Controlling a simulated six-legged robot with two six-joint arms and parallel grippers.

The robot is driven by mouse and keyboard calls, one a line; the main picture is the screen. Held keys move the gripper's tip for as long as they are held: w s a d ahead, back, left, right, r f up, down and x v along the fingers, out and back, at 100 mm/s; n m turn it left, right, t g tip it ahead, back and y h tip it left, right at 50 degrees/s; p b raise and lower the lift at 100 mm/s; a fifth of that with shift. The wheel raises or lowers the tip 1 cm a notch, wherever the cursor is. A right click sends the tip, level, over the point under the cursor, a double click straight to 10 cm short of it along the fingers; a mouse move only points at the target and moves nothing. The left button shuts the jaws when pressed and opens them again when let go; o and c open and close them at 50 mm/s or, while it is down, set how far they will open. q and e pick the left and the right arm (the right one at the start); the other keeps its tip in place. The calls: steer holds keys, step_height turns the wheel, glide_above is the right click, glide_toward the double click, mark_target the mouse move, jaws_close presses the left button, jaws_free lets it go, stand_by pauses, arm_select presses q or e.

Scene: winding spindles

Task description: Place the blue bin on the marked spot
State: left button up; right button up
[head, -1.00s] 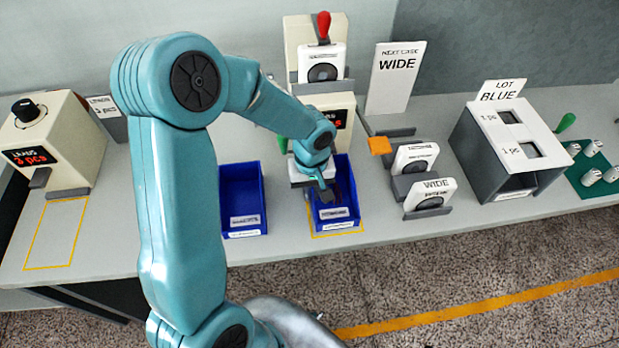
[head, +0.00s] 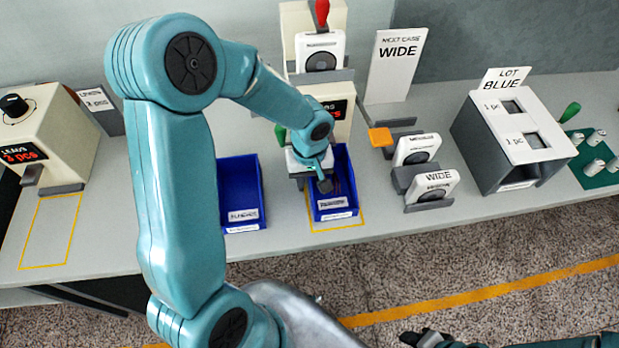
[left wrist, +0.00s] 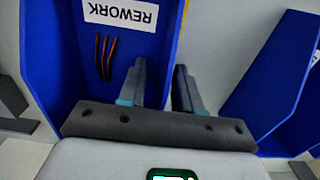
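Two blue bins stand side by side on the bench: a left one (head: 240,192) and a right one (head: 351,188). The right bin sits partly within a yellow outline (head: 338,227), which shows at its front edge. Another yellow outline (head: 48,232) at the far left is empty. My left gripper (head: 325,184) is at the right bin's left wall. In the left wrist view its open fingers (left wrist: 158,88) straddle that wall (left wrist: 168,50), one inside and one outside; contact is unclear. That bin's label reads REWORK, and thin reddish-brown strips (left wrist: 104,58) lie inside. My right gripper (head: 425,338) is small at the bottom edge.
A beige dispenser (head: 45,135) stands behind the left outline. A beige machine with a red-topped lever (head: 321,12) stands behind the right bin. Right of it are white cases (head: 416,149) on grey stands and a LOT BLUE box (head: 512,140). Bench between dispenser and left bin is partly hidden by my arm.

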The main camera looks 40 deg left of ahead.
arm_select(q)
steer(key=shift+s+d+r, duration=0.1)
steer(key=shift+s+r, duration=0.05)
steer(key=shift+r+p, duration=0.25)
steer(key=shift+p, duration=0.15)
steer(key=r, duration=1)
steer(key=shift+w+r, duration=0.25)
steer(key=shift+r, duration=0.15)
steer(key=shift+s+r, duration=0.2)
steer(key=shift+r, duration=0.3)
steer(key=shift+w+f, duration=0.1)
